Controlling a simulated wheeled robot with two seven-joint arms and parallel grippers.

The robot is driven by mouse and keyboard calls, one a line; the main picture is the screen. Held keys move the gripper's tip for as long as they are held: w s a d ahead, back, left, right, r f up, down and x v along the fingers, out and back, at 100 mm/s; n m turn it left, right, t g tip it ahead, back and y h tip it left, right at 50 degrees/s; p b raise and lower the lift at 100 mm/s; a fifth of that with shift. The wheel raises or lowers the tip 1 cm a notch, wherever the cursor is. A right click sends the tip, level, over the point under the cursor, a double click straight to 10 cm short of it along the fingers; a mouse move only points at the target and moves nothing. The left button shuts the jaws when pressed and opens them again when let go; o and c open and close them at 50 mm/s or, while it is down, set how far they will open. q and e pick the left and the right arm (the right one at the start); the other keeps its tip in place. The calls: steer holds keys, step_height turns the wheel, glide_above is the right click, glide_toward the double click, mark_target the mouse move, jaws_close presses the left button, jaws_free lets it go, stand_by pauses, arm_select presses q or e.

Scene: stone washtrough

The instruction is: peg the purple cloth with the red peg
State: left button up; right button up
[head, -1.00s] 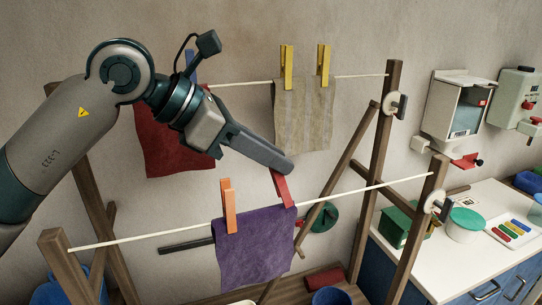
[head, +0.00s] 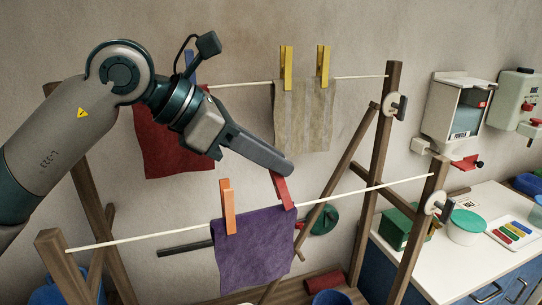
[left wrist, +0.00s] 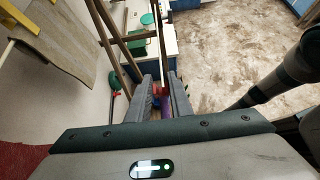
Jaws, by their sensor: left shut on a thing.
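The purple cloth (head: 252,250) hangs over the front line (head: 150,240) in the head view. An orange peg (head: 228,207) sits on its left part. My left gripper (head: 284,168) is above the cloth's right end, shut on the red peg (head: 282,192). The red peg points down, slightly tilted, with its lower end at the cloth's top right edge by the line. I cannot tell whether its legs straddle the line. In the left wrist view, the fingers (left wrist: 162,85) partly hide the peg, with a bit of the purple cloth (left wrist: 166,103) beyond. My right gripper is not in view.
A back line carries a red cloth (head: 160,140) and a beige cloth (head: 304,115) with two yellow pegs (head: 287,68). Wooden posts (head: 420,230) stand at the right. A white counter (head: 465,250) holds a green-lidded tub (head: 467,225). Air right of the cloth along the front line is clear.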

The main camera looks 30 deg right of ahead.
arm_select(q)
steer(key=shift+w+f+b, duration=0.1)
steer(key=shift+f+b, duration=0.95)
steer(key=shift+f, duration=0.2)
steer(key=shift+a+f, duration=0.1)
steer(key=shift+f, duration=0.05)
steer(key=o, duration=1.3)
steer(key=shift+o, duration=0.2)
steer(key=shift+d+r+p, duration=0.2)
steer(key=shift+r+p, duration=0.15)
steer(key=shift+r, duration=0.85)
steer(key=shift+a+r+p, duration=0.1)
steer(key=shift+r+p, duration=1.1)
steer(key=shift+r, duration=1.65)
